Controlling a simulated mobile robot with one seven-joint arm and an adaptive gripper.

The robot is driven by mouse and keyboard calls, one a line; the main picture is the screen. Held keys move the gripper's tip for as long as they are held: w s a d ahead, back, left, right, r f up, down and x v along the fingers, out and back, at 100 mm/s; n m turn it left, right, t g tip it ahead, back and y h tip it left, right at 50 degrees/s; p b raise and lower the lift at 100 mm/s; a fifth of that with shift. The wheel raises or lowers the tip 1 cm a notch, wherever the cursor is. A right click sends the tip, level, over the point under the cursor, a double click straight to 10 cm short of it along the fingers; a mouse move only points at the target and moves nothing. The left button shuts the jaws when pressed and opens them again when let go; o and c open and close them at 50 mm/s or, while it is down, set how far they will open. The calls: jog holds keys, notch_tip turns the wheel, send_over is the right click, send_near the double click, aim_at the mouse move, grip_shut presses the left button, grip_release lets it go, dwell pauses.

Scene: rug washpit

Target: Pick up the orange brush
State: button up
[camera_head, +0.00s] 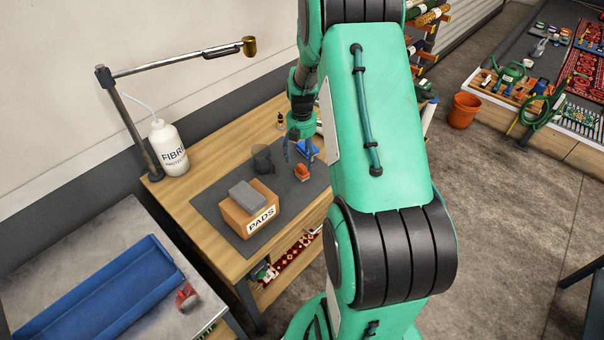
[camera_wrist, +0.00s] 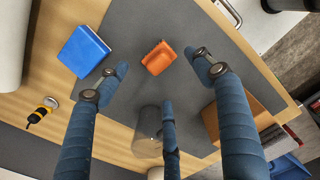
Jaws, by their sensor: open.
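The orange brush (camera_wrist: 159,58) lies on the dark grey mat (camera_wrist: 183,21) on the wooden table, seen in the wrist view. In the head view the small orange brush (camera_head: 302,172) shows just under my gripper (camera_head: 298,160). In the wrist view my gripper (camera_wrist: 160,85) has its blue fingers spread apart around the brush's position, with nothing between them. I cannot tell exactly how far above the mat the fingertips are. My arm hides part of the table's right side in the head view.
A blue block (camera_wrist: 84,51) lies left of the brush in the wrist view. A cardboard PADS box (camera_head: 249,212) with a grey block on it stands on the mat. A white bottle (camera_head: 169,148) and a jointed lamp-like arm (camera_head: 175,62) stand at the table's left.

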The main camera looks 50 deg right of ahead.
aim_at(302, 166)
jog(key=shift+f, duration=1.55)
jog(key=shift+d+f+b, duration=0.1)
jog(key=shift+f+b, duration=0.7)
jog(key=shift+f, duration=1.8)
jog(key=c, duration=1.5)
